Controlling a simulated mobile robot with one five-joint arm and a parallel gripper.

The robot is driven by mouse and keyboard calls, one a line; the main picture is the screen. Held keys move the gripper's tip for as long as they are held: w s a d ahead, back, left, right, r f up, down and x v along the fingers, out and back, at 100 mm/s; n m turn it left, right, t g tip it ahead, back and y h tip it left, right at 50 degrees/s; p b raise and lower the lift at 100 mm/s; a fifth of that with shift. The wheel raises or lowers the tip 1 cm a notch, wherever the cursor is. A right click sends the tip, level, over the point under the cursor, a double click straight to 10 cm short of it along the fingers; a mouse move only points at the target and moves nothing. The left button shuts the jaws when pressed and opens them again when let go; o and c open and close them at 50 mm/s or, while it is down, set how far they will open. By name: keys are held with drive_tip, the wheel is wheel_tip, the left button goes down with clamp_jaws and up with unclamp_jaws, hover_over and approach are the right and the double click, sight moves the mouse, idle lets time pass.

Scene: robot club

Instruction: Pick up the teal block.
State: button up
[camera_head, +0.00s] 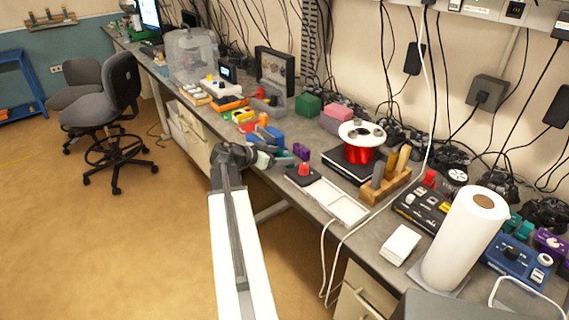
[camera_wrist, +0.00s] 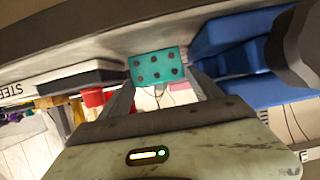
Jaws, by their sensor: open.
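The teal block (camera_wrist: 156,67) with dark dots shows in the upper middle of the wrist view. My gripper (camera_wrist: 161,84) is open, with one finger to the left and one to the right of the block's lower part. The block appears just beyond or between the fingertips; I cannot tell whether they touch it. In the head view my gripper (camera_head: 276,161) is at the front edge of the workbench, and a small teal patch by it is mostly hidden.
A blue object (camera_wrist: 235,45) is close on the right in the wrist view. A black box (camera_wrist: 80,77) and a red object (camera_wrist: 94,97) are on the left. In the head view the bench holds a red spool (camera_head: 358,153) and a paper roll (camera_head: 465,240).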

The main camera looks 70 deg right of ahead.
drive_tip(key=shift+r, duration=0.1)
drive_tip(key=c, duration=1.3)
drive_tip(key=shift+o, duration=0.2)
drive_tip(key=shift+r, duration=0.1)
